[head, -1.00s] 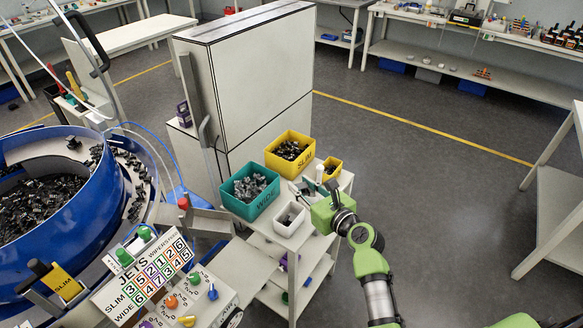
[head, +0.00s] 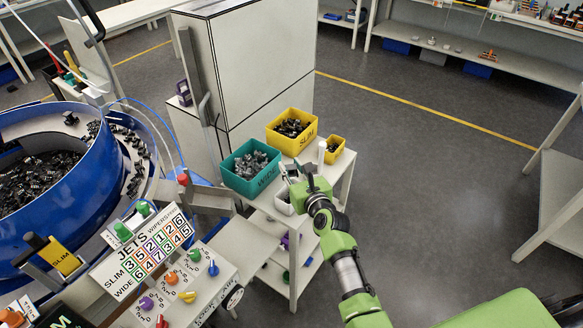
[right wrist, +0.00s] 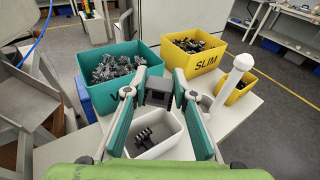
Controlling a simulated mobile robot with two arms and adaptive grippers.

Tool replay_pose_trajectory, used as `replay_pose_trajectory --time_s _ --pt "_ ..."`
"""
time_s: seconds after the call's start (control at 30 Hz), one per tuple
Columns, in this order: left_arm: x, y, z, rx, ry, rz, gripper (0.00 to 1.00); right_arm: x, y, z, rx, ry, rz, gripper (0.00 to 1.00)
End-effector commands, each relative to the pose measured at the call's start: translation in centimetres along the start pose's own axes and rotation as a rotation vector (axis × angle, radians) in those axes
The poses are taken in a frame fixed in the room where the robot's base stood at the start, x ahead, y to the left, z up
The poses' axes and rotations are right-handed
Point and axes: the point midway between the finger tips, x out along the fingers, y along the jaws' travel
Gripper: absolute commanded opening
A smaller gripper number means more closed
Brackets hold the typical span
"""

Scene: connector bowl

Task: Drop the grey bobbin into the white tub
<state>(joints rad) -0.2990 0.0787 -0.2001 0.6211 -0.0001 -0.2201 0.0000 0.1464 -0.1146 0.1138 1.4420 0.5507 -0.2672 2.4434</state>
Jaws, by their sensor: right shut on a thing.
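My right gripper (head: 288,172) is at the small shelf cart, above the white tub (head: 282,206), and partly hides it. In the right wrist view the right gripper (right wrist: 158,88) is shut on a dark grey, boxy piece, the grey bobbin (right wrist: 158,96), held between the fingertips. The white tub (right wrist: 172,146) stands below and just nearer than the fingertips in that view, with some dark pieces inside. The bobbin is clear of the tub's rim. My left gripper is not in view.
A teal WIDE bin (head: 236,178) and a yellow SLIM bin (head: 278,140), both filled with connectors, stand beside the tub. A smaller yellow bin (head: 334,158) and a white post (right wrist: 232,80) are to the right. A blue bowl feeder (head: 95,195) is at left.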

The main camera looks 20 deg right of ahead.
Motion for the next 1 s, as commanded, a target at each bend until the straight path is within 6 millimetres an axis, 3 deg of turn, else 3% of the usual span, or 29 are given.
replay_pose_trajectory --time_s 0.37,0.4,0.47,0.5,0.83,1.0 --pt "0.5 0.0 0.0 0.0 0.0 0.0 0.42 0.1 0.0 -0.4 0.0 -0.001 0.0 0.12" --pt "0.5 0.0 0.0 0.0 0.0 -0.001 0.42 0.1 0.0 -0.4 0.0 -0.001 0.0 0.27" --pt "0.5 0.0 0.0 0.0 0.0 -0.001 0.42 0.1 0.0 -0.4 0.0 0.0 0.0 0.43" --pt "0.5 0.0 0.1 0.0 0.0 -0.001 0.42 0.1 0.0 -0.4 0.0 0.0 0.0 0.44" --pt "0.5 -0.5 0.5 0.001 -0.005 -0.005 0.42 0.0 0.0 -0.5 0.0 0.0 0.0 0.44" --pt "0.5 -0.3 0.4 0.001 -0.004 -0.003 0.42 -1.4 0.0 -0.6 0.001 0.001 0.0 0.44"
